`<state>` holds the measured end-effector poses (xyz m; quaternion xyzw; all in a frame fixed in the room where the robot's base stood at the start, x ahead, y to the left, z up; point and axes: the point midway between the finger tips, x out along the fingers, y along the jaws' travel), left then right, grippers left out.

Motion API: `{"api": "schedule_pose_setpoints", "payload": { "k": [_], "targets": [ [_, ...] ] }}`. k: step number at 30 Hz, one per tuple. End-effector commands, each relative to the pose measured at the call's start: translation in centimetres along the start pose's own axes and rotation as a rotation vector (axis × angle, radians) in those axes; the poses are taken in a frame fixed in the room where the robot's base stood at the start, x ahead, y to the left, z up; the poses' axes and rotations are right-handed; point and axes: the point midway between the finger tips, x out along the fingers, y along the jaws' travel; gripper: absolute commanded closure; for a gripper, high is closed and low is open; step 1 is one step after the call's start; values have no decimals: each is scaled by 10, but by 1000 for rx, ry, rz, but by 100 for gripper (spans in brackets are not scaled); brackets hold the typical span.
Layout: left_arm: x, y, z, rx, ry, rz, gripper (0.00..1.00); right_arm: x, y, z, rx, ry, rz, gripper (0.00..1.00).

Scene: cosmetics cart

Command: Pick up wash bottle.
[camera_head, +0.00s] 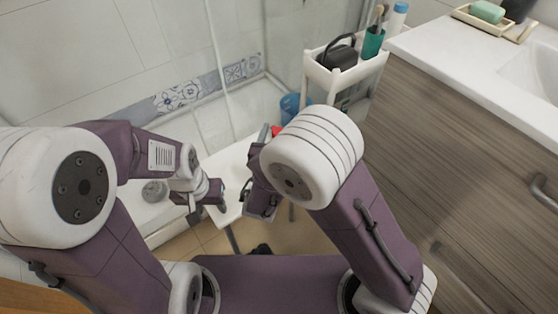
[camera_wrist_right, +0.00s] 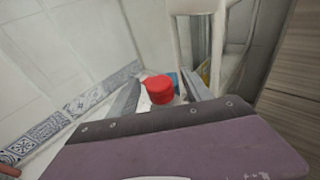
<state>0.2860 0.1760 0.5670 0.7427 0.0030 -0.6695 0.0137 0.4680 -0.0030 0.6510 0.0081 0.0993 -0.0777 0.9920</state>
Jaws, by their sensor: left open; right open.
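A red, rounded thing (camera_wrist_right: 158,90), which looks like the top of the wash bottle, shows in the right wrist view. In the head view only a small red part (camera_head: 276,130) shows beside my right arm, which hides the rest. My right gripper (camera_wrist_right: 161,78) is open, with a grey finger on either side of the red thing in the picture; I cannot tell whether they touch it. My left gripper (camera_head: 212,199) is open and empty, over the left part of a white stool or small table (camera_head: 228,166).
A white cart (camera_head: 345,75) with a dark basket (camera_head: 338,54) and a green cup (camera_head: 373,42) stands behind. A wooden cabinet (camera_head: 450,135) limits the right side; glass and tiled wall lie left.

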Motion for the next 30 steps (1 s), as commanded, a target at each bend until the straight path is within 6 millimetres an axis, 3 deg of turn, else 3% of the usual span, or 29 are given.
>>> {"api": "schedule_pose_setpoints", "payload": {
  "k": [2,8,20,30],
  "targets": [
    [0,0,0,0,0,0,52,0,0,0,0,0,0,45],
    [0,0,0,0,0,0,52,0,0,0,0,0,0,100],
    [-2,0,0,0,0,0,52,-1,0,2,2,-1,0,100],
    [-20,0,-2,0,0,0,52,-7,0,31,2,-1,-1,100]
  ]
}}
